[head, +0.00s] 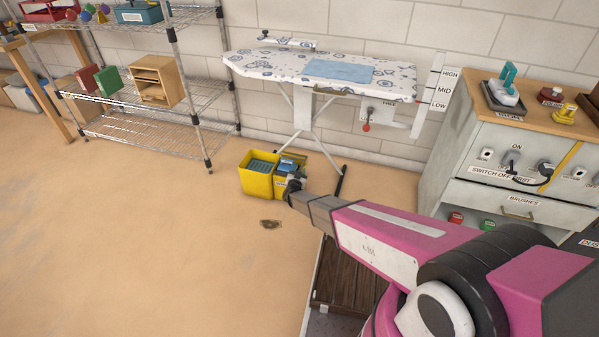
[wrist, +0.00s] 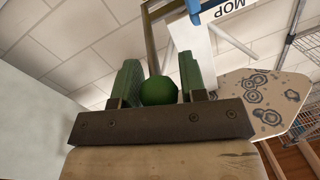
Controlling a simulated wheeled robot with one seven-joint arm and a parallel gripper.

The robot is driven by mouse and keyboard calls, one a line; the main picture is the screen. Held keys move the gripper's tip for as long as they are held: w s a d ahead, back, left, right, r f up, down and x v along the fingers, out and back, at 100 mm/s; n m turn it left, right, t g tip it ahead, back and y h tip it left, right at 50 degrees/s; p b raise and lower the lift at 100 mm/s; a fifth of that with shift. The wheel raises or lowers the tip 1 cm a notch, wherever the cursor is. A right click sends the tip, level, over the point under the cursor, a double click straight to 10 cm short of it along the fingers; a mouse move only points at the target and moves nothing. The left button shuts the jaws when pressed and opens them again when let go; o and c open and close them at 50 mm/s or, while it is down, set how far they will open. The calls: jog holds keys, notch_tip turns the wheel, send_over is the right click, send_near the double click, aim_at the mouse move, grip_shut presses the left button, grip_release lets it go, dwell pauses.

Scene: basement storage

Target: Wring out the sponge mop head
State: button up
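A yellow bucket (head: 256,184) stands on the floor in front of the ironing board, with a blue-grey grid in its top. A blue part (head: 290,163) shows at its right side; I cannot tell whether it is the sponge mop head. My gripper (head: 291,186) is at the bucket's right side, small and partly hidden in the head view. In the wrist view, its green fingers (wrist: 159,82) close on both sides of a green ball knob (wrist: 158,91) on a brown bar (wrist: 150,38). A white tag reading MOP (wrist: 232,8) and a blue piece (wrist: 206,9) show beyond.
The ironing board (head: 390,78) stands behind the bucket, its legs close by. A wire shelf (head: 150,97) is at the back left. A workbench cabinet (head: 450,160) is at the right. A dark slatted wooden piece (head: 350,270) lies below my arm. The left floor is clear.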

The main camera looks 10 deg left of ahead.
grip_shut()
jog(key=shift+f+t, duration=0.3)
jog(key=shift+f, duration=0.2)
jog(key=shift+f+t, duration=0.4)
jog(key=o, duration=0.5)
grip_release()
jog(key=shift+s, duration=0.1)
